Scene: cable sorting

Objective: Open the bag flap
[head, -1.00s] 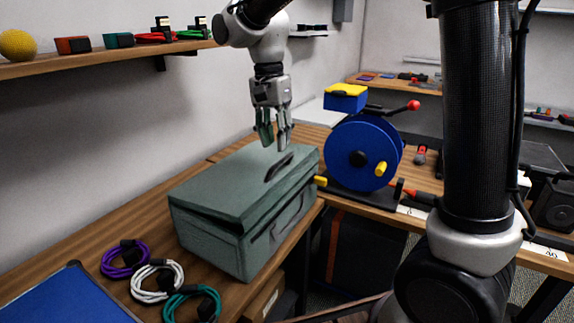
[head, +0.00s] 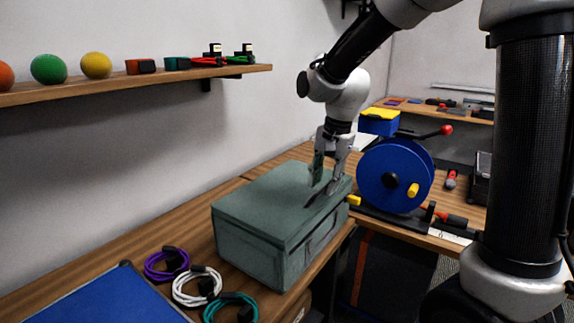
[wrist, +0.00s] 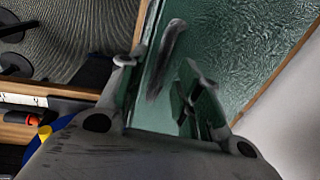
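The grey-green bag (head: 262,259) stands on the wooden bench with its flap (head: 265,203) lying down over the top. A dark strap handle (head: 319,197) is on the flap near its right end. My gripper (head: 325,184) points down at this handle, low over the flap. In the wrist view the handle (wrist: 166,55) shows between the two spread fingers of my gripper (wrist: 163,88). The fingers look apart, with no clear grip on the handle. Whether the fingertips touch the flap cannot be told.
Purple (head: 166,266), white (head: 197,287) and teal (head: 230,307) cable coils lie left of the bag, beside a blue mat (head: 95,298). A blue reel (head: 395,177) stands close behind the bag to the right. A shelf (head: 110,88) runs along the left wall.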

